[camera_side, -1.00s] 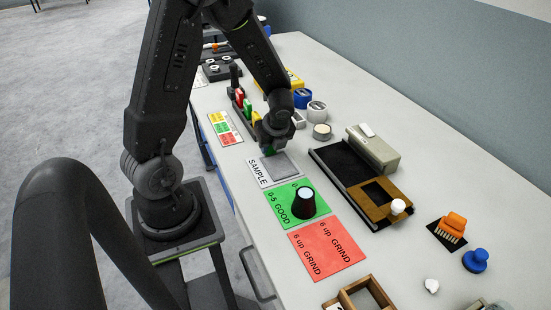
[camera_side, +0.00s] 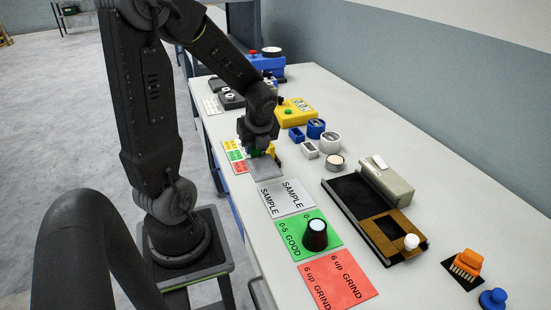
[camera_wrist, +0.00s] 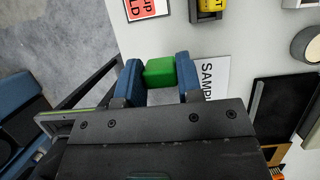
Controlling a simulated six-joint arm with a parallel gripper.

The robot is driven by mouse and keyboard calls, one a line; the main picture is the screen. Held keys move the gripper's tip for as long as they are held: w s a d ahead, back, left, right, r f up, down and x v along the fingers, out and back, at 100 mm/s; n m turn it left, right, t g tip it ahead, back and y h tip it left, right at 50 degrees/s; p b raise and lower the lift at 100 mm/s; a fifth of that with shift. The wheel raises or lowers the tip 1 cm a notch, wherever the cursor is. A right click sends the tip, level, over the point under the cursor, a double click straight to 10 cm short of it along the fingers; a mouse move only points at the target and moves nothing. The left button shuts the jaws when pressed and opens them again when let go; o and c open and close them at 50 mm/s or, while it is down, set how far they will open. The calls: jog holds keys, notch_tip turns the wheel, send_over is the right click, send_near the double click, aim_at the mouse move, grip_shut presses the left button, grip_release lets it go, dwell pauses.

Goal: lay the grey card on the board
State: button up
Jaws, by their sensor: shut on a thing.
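My gripper (camera_side: 262,146) is shut on a green block (camera_wrist: 160,71), between blue fingers in the wrist view. The grey card (camera_side: 266,169) is flat and square, right below my gripper in the side view, with the block at its far edge. A grey patch, seemingly the card (camera_wrist: 160,97), shows below the block in the wrist view. I cannot tell whether the card touches the table. The white SAMPLE mat (camera_side: 287,198) lies bare just nearer than the card. A black board with a brown frame (camera_side: 350,190) lies to the right; I cannot tell if it is the task's board.
A green mat (camera_side: 291,243) bears a black cone-shaped piece (camera_side: 315,235). A red mat (camera_side: 342,283) lies nearer. A small coloured chart (camera_side: 234,153) is left of the card. Blue and white pots (camera_side: 316,128) stand behind. A grey box (camera_side: 387,180) stands by the black board.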

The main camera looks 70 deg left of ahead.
aim_at(358, 199)
jog(key=s+a+r, duration=0.2)
jog(key=s, duration=0.1)
jog(key=w+d+r, duration=0.1)
jog(key=w+d, duration=0.1)
jog(key=w, duration=0.7)
jog(key=w+d+r, duration=0.1)
jog(key=w+d, duration=0.1)
jog(key=w, duration=0.7)
jog(key=w+d+f, duration=0.2)
jog(key=d, duration=0.1)
jog(key=w+d+f, duration=0.2)
jog(key=w+d, duration=0.1)
jog(key=w+d+f, duration=0.2)
jog(key=d+f, duration=0.1)
jog(key=shift+w+d+f, duration=0.1)
jog(key=shift+w, duration=0.05)
jog(key=shift+w+d+f, duration=0.15)
jog(key=shift+d+f, duration=0.05)
jog(key=shift+f, duration=1.95)
jog(key=shift+f, duration=0.15)
jog(key=o, duration=0.9)
